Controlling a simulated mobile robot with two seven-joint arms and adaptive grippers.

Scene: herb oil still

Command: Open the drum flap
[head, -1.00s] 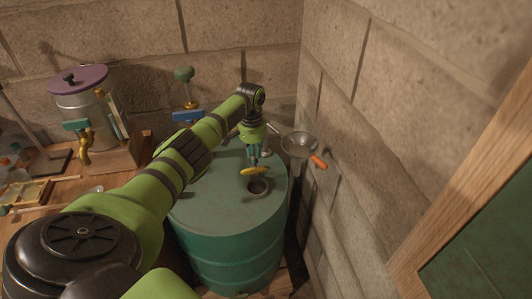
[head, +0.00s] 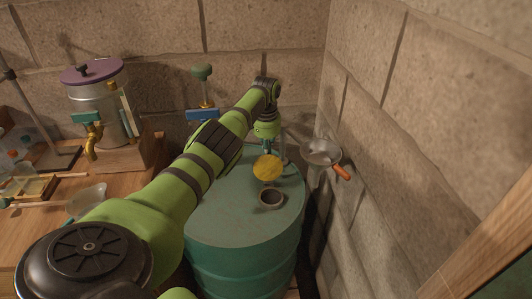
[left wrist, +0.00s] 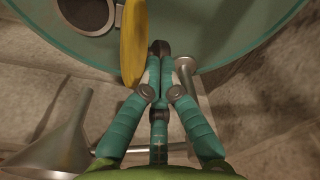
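The teal drum (head: 240,262) stands in the corner. Its round yellow flap (head: 268,168) is tilted up, with its face toward the head camera, behind the dark round opening (head: 271,198), which is uncovered. My left gripper (left wrist: 160,52) has its fingers together beside the flap. In the left wrist view the flap (left wrist: 133,40) shows edge-on just left of the fingertips, close to or touching them. The opening (left wrist: 88,12) also shows there. In the head view the flap hides the fingertips. My right gripper is in neither view.
A metal funnel (head: 320,150) and an orange handle (head: 341,172) are beside the drum at the stone wall. A metal pot with a purple lid (head: 92,70) and brass tap stands on the wooden bench at left. The drum top in front of the opening is clear.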

